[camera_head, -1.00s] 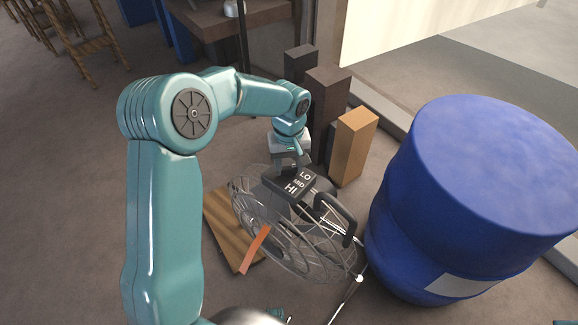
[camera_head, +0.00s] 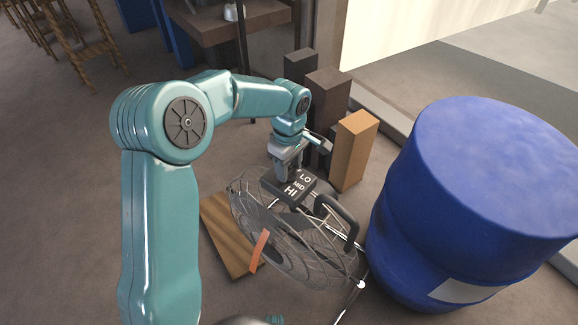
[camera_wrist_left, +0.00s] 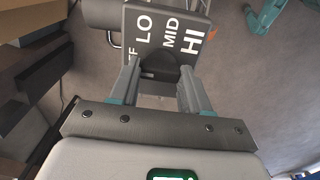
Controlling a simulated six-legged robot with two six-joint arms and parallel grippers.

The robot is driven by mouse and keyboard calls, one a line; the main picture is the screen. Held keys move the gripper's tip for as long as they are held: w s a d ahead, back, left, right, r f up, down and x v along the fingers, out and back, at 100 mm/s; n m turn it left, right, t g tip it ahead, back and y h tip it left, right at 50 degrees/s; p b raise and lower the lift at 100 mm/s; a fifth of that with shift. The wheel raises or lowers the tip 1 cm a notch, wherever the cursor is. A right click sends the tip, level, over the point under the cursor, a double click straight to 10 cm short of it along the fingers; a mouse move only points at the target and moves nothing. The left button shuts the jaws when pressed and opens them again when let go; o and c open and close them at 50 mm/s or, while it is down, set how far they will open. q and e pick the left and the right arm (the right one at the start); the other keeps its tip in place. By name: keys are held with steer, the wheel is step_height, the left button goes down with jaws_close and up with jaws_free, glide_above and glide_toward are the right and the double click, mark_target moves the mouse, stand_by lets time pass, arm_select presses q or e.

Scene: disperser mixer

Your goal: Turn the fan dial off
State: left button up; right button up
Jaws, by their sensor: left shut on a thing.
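The floor fan (camera_head: 290,235) has a round wire cage and a dark control box (camera_head: 297,188) on top, marked LO, MID and HI. In the left wrist view the box face (camera_wrist_left: 166,28) also shows the end of another label, its start hidden by a finger. The black dial knob (camera_wrist_left: 160,66) sits on this face, between the fingers. My left gripper (camera_head: 281,176) comes down onto the box from above and is shut on the knob, also in the left wrist view (camera_wrist_left: 159,82). The fingers hide the knob in the head view. My right gripper is not in view.
A large blue barrel (camera_head: 475,190) stands close to the fan's right. A light wooden block (camera_head: 353,150) and dark posts (camera_head: 328,110) stand behind. A wooden board (camera_head: 228,235) lies at the fan's left. Open floor (camera_head: 60,200) lies further left.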

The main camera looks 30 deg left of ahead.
arm_select(q)
steer(key=shift+a, duration=0.1)
stand_by(0.3)
steer(key=o, duration=1.1)
steer(key=shift+c, duration=0.2)
step_height(320, 180, up, 16)
steer(key=p, duration=0.3)
steer(key=shift+r, duration=0.2)
